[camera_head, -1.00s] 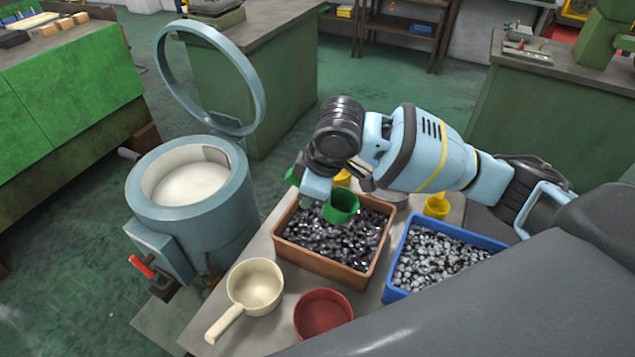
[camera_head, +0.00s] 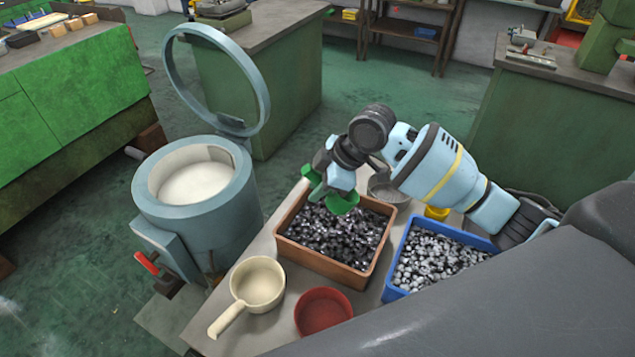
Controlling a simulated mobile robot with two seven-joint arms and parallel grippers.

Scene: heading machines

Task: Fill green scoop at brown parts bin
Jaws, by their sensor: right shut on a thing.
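The brown parts bin (camera_head: 297,258) stands on the grey bench, full of dark shiny small parts (camera_head: 330,238). My right gripper (camera_head: 333,187) is shut on the green scoop (camera_head: 343,204) and holds it over the back part of the bin. The scoop is tilted, and its cup is at or just above the parts; I cannot tell if it touches them. The gripper hides part of the scoop, and the inside of the cup is not clear. My left gripper is not in view.
A blue bin (camera_head: 398,288) with pale parts stands to the right. A cream scoop (camera_head: 257,283) and a red bowl (camera_head: 322,311) sit in front. A grey metal bowl (camera_head: 386,187) and a yellow scoop (camera_head: 437,212) are behind. A round blue-grey machine (camera_head: 196,222) with raised lid stands left.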

